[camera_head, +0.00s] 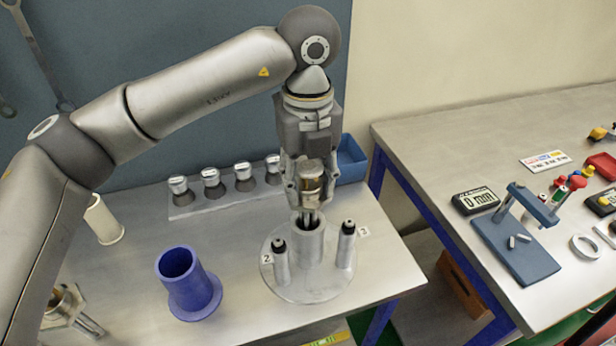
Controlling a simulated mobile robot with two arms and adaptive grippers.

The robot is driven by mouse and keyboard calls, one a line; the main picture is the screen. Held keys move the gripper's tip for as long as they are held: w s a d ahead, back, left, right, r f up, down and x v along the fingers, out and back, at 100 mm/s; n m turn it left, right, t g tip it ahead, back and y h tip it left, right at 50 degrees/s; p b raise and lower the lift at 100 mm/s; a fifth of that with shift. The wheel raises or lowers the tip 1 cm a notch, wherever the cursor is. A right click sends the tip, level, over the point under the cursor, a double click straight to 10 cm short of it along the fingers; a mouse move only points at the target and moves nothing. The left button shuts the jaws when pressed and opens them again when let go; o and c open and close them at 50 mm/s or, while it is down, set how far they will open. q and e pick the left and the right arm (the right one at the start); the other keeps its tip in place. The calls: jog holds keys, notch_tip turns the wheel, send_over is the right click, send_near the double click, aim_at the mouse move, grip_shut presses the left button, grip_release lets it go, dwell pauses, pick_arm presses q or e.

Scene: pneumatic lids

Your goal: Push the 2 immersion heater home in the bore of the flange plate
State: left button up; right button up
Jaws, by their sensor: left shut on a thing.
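The round metal flange plate (300,290) lies on the left bench. A short open tube (309,246) rises at its middle, between two black-capped posts. A tag marked 2 (267,258) is at its left and another tag (363,231), hard to read, at its right. My left gripper (310,195) points down above the tube, shut on an immersion heater (312,182) with a brass-coloured head. The heater's rods reach down to the tube's mouth; how deep they go is hidden. Any number on the heater is unreadable. My right gripper is out of view.
A blue flanged sleeve (187,285) stands left of the plate. A similar brass-headed part (64,305) lies at the lower left, partly behind my arm. A row of silver-capped pieces (211,178), a cream cylinder (103,222) and a blue bin (352,160) are behind.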

pick_arm(q)
jog(key=shift+f+b, duration=2.8)
jog(key=shift+f, duration=0.5)
jog(key=o, duration=1.2)
jog(key=shift+c, duration=0.2)
jog(key=shift+r+p, duration=1.85)
jog(key=shift+r, duration=1.75)
jog(key=shift+r, duration=0.1)
notch_tip(320, 180, up, 12)
jog(key=shift+f, duration=0.15)
